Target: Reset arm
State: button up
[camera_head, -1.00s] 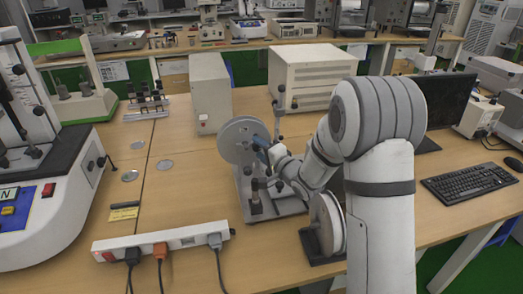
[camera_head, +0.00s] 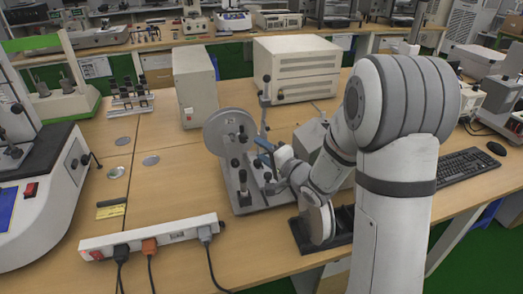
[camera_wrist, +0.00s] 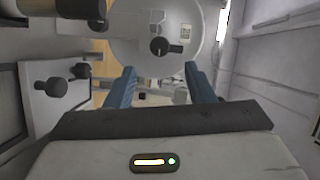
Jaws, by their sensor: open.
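My gripper (camera_head: 264,148) is in the middle of the head view, at the end of my white arm. It is over the right part of a grey metal test stand (camera_head: 243,201) with a round grey disc (camera_head: 229,132). In the wrist view, my gripper's two blue fingers (camera_wrist: 160,88) are spread apart with nothing between them. The disc (camera_wrist: 155,28) shows beyond the fingertips, with a black knob (camera_wrist: 158,46) on its face. Whether a finger touches the stand, I cannot tell.
A power strip (camera_head: 150,236) with several plugs lies at the table's front. Two beige boxes, a smaller one (camera_head: 196,85) and a larger one (camera_head: 296,68), stand behind the stand. A reel on a black base (camera_head: 298,236) is beside my arm. Bare table (camera_head: 165,185) lies left of the stand.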

jog(key=shift+d, duration=0.1)
jog(key=s+d+r+n+g+h, duration=0.1)
jog(key=s+d+h, duration=0.1)
jog(key=d+h, duration=0.1)
jog(key=s+d+r+n+g+h+p, duration=0.1)
jog(key=s+d+h, duration=0.1)
jog(key=d, duration=0.3)
jog(key=s+d+r+n+g+h, duration=0.1)
jog(key=s+d+h, duration=0.2)
jog(key=h, duration=0.2)
jog(key=shift+s+d+r, duration=0.1)
jog(key=shift+d+r, duration=0.1)
jog(key=shift+d, duration=0.2)
jog(key=s+g, duration=0.1)
jog(key=s, duration=0.2)
jog(key=s+d+n+g+h, duration=0.1)
jog(key=s, duration=0.3)
jog(key=s+d+n+g+p, duration=0.1)
jog(key=s+g, duration=0.1)
jog(key=s, duration=0.2)
jog(key=shift+d+r, duration=0.25)
jog(key=shift+r, duration=0.15)
jog(key=s+a+n+g, duration=0.1)
jog(key=s+n+g, duration=0.2)
jog(key=s, duration=0.8)
jog(key=shift+r+g, duration=0.3)
jog(key=shift+g, duration=0.2)
